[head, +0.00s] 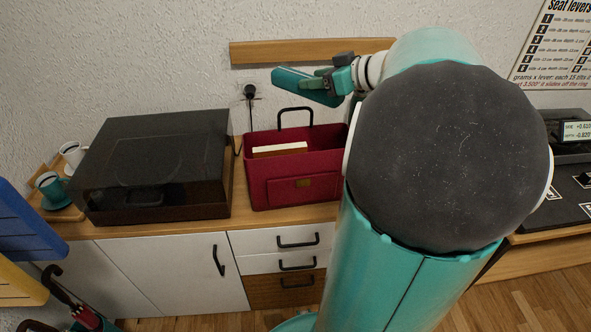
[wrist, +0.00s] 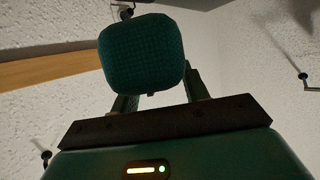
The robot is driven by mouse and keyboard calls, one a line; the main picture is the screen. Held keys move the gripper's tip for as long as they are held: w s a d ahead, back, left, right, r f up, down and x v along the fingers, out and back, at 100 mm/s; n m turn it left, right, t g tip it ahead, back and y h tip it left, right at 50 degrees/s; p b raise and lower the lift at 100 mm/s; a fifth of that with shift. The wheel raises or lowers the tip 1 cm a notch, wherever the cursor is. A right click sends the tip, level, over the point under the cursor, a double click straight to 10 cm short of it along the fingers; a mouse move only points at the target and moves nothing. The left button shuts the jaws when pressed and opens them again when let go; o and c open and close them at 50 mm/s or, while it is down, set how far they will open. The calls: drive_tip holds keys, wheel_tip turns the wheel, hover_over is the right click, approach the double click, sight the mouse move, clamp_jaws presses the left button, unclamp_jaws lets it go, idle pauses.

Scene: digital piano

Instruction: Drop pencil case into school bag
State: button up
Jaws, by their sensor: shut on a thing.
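My gripper (head: 326,82) is above the bag, near the wall, and is shut on a teal pencil case (head: 306,87). The case points to the left and is held clear of the bag. In the wrist view the pencil case (wrist: 142,54) shows end-on between the two fingers (wrist: 156,100). My arm hides what lies right of the bag.
A dark box with a smoky lid (head: 150,160) stands left of the bag. Teal and white cups (head: 50,186) sit at the far left. Black equipment (head: 570,190) stands at right.

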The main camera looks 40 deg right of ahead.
drive_tip(key=shift+w+f, duration=0.1)
drive_tip(key=shift+f, duration=1.1)
drive_tip(key=o, duration=1.1)
drive_tip(key=v, duration=1.3)
drive_tip(key=shift+s, duration=0.4)
drive_tip(key=shift+r, duration=0.15)
